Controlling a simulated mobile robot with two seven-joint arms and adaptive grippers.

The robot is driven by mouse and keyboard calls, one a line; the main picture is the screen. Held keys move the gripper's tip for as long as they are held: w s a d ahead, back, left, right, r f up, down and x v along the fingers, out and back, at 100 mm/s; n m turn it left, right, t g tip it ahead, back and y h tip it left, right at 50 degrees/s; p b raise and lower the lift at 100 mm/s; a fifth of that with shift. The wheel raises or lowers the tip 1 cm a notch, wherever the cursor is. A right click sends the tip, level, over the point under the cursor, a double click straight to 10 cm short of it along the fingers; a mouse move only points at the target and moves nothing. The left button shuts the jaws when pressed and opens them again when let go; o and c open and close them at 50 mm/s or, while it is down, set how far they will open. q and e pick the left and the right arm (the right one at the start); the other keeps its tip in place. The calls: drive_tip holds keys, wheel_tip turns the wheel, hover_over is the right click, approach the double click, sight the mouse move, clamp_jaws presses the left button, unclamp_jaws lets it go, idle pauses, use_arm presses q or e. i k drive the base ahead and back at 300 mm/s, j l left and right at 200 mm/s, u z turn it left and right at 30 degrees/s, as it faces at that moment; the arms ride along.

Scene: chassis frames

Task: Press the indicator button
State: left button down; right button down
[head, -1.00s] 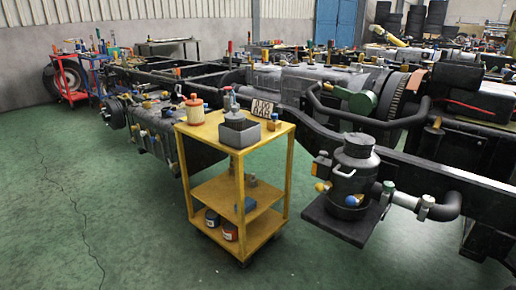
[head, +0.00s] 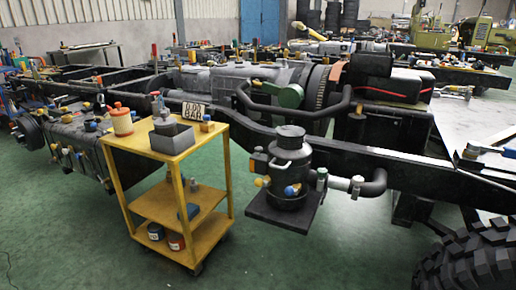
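I cannot make out an indicator button for certain in the head view. A dark cylindrical tank (head: 290,160) with small coloured caps sits on a black plate beside the frame. Neither of my grippers is in view.
A large black tyre (head: 470,265) stands at the lower right. Green floor (head: 330,255) is clear in front of the cart and tank. A pale bench surface (head: 475,130) lies at the right. A blue door (head: 259,20) is at the back.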

sight(259, 149)
drive_tip(key=i+j+z, duration=0.55)
drive_tip(key=i+j, duration=0.15)
drive_tip(key=j, duration=0.15)
drive_tip(key=i+j+z, duration=0.3)
drive_tip(key=j, duration=0.25)
